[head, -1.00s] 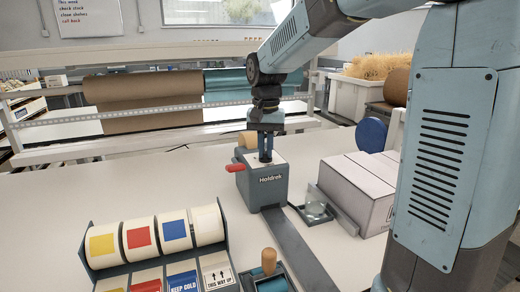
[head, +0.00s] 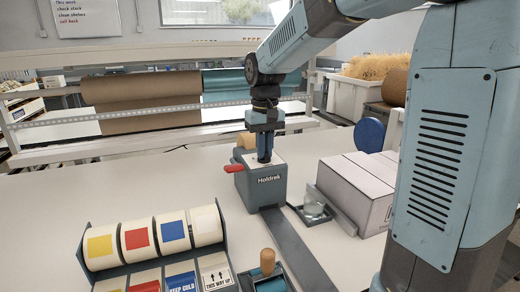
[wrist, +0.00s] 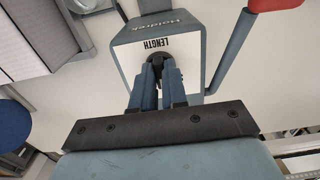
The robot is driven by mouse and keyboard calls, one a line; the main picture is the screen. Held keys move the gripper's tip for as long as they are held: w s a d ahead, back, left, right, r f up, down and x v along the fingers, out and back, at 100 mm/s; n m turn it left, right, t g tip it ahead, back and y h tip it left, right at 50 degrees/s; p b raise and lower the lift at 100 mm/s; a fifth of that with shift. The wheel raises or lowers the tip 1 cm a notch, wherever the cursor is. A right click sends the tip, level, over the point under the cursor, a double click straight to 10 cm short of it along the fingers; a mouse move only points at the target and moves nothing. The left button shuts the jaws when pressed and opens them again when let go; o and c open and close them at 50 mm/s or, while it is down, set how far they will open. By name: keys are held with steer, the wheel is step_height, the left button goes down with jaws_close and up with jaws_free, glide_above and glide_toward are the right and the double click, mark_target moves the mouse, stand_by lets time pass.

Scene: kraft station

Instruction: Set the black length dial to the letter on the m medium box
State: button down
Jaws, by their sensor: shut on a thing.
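The grey Holdrek dispenser (head: 262,190) stands on the table, with a white top plate marked LENGTH (wrist: 158,45) in the wrist view. The black length dial (wrist: 156,58) sits on that plate. My gripper (head: 264,158) points down over the plate; in the wrist view my gripper (wrist: 158,75) is shut on the dial, its fingers on both sides. The fingers cover much of the dial, and no letters around it can be read. A pale carton (head: 355,190) stands to the right of the dispenser; no size letter is readable on it.
A red-handled lever (head: 234,168) sticks out at the dispenser's left. A rack of label rolls (head: 155,240) stands front left. A small tray with a clear cup (head: 314,210) is beside the carton. A wood-handled tool (head: 268,262) is in front. Table at left is clear.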

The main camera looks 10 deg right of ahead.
steer(key=shift+w+r, duration=0.1)
steer(key=shift+w, duration=0.05)
steer(key=c, duration=1.2)
jaws_free()
steer(key=shift+o, duration=0.2)
step_height(320, 180, up, 14)
steer(key=shift+f, duration=0.2)
steer(key=s+d+f+t, duration=0.2)
steer(key=s+d+f, duration=0.1)
steer(key=s, duration=0.4)
steer(key=s+d+f+m+t, duration=0.1)
steer(key=s+d+f, duration=0.3)
steer(key=s, duration=0.3)
steer(key=s+d+f+m+t, duration=0.1)
steer(key=s+d+f+t, duration=0.1)
steer(key=s, duration=0.6)
steer(key=shift+d+f+t, duration=0.3)
steer(key=shift+d+f, duration=0.45)
steer(key=shift+d, duration=0.5)
